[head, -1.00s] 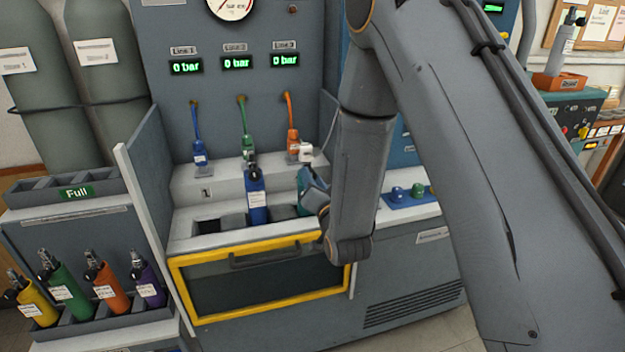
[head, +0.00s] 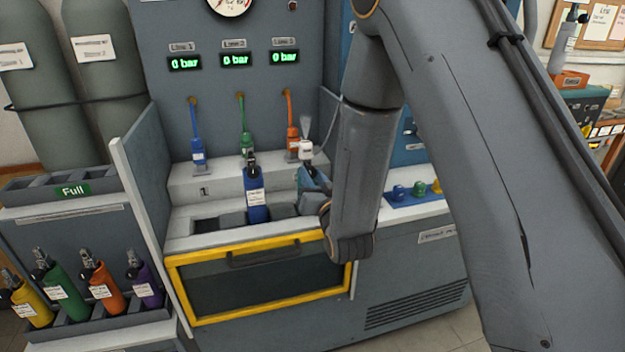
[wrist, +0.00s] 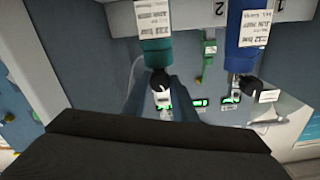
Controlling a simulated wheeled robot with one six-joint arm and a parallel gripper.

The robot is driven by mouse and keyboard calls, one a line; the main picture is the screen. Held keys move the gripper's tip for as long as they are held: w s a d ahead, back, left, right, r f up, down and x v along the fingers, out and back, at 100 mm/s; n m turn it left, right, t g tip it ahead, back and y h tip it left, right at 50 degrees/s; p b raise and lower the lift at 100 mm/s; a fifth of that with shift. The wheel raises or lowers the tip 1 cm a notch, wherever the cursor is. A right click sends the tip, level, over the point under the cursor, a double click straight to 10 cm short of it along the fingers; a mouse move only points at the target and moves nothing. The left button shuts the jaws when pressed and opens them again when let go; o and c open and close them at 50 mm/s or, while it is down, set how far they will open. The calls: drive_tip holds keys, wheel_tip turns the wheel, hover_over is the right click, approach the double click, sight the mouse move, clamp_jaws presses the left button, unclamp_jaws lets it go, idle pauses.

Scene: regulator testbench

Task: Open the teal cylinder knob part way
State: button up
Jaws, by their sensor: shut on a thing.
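The teal cylinder (wrist: 155,48) hangs into the top of the wrist view, with a white label and a black knob (wrist: 160,77) at its end. My gripper (wrist: 162,84) has its two fingers on either side of this knob and is shut on it. In the head view my gripper (head: 314,180) is at the right end of the bench's slot row and hides most of the teal cylinder. A white piece (head: 306,150) shows just above my gripper, with a faint pale cone (head: 305,127) rising from it. How far the knob is turned cannot be told.
A blue cylinder (head: 256,198) stands upright beside my gripper. Blue, green and orange hoses with fittings hang behind. The displays (head: 235,60) read 0 bar. A yellow-framed door (head: 250,317) is below. A rack at left holds several coloured cylinders.

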drive_tip(key=shift+n, duration=0.8)
drive_tip(key=o, duration=1.1)
drive_tip(key=shift+c, duration=0.2)
drive_tip(key=shift+b, duration=0.3)
drive_tip(key=b+v, duration=0.1)
drive_tip(key=v, duration=0.7)
drive_tip(key=shift+w, duration=0.1)
